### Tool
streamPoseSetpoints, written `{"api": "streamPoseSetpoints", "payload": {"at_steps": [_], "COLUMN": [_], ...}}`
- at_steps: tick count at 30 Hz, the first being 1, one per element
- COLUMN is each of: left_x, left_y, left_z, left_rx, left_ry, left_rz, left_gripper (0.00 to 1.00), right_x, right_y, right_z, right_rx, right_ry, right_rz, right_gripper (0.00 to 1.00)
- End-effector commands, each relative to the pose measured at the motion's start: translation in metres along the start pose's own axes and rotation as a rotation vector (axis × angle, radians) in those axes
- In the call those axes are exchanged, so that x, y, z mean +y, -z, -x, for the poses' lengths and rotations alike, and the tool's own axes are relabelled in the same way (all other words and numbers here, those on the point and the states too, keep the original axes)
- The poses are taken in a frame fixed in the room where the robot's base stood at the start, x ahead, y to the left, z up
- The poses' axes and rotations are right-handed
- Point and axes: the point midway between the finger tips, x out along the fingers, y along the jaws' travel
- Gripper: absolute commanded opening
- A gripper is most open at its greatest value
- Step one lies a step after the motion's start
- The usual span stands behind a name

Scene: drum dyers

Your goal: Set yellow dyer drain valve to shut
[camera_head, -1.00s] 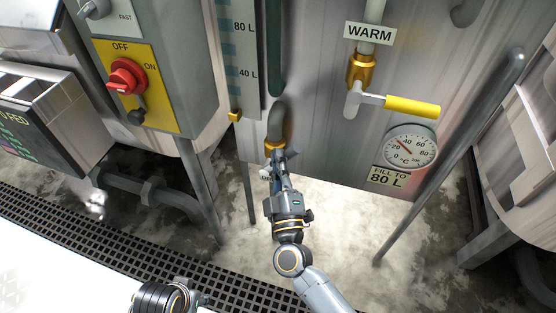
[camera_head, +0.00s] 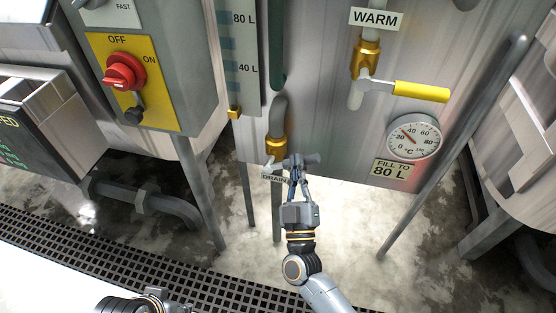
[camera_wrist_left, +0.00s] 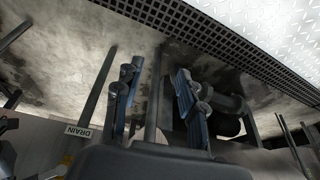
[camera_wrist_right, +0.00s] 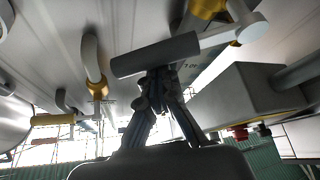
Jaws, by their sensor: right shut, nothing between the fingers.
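The drain valve is under the middle tank, with a brass fitting (camera_head: 277,146) on a grey pipe. Its grey handle (camera_head: 312,159) points right, roughly across the pipe; a DRAIN label (camera_head: 272,178) sits just below. My right gripper (camera_head: 296,170) is shut and empty, its tips right at the handle. In the right wrist view, the handle's grey grip (camera_wrist_right: 155,55) lies across the shut fingertips (camera_wrist_right: 158,78), on a pale lever (camera_wrist_right: 215,38). My left gripper (camera_wrist_left: 155,88) is open and empty in its wrist view; the DRAIN label (camera_wrist_left: 78,131) shows to its left.
Above right is the WARM valve with a yellow handle (camera_head: 421,91), beside a temperature dial (camera_head: 413,136). A control box with a red switch (camera_head: 124,71) stands left. Thin tank legs (camera_head: 399,215) flank the space below. A floor grating (camera_head: 190,270) runs along the front.

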Motion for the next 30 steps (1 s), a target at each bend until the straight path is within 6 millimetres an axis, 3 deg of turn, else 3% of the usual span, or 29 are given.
{"api": "streamPoseSetpoints", "payload": {"at_steps": [3, 9, 15, 21, 30], "left_x": [0.001, 0.01, 0.015, 0.017, 0.018], "left_y": [-0.004, 0.075, 0.114, 0.128, 0.134], "left_z": [-0.014, -0.014, -0.002, 0.004, 0.007], "left_rx": [0.002, 0.355, 0.547, 0.62, 0.65], "left_ry": [0.0, -0.018, -0.029, -0.033, -0.035], "left_rz": [0.0, -0.011, -0.015, -0.016, -0.016], "left_gripper": [0.4, 0.4, 0.4, 0.4, 0.4], "right_x": [-0.002, -0.002, -0.003, -0.005, -0.006], "right_y": [-0.015, -0.028, -0.036, -0.042, -0.045], "right_z": [0.008, 0.015, 0.02, 0.024, 0.026], "right_rx": [-0.007, -0.007, -0.006, -0.005, -0.005], "right_ry": [-0.055, -0.142, -0.208, -0.208, -0.207], "right_rz": [-0.094, -0.239, -0.351, -0.353, -0.352], "right_gripper": [0.0, 0.0, 0.0, 0.0, 0.0]}}
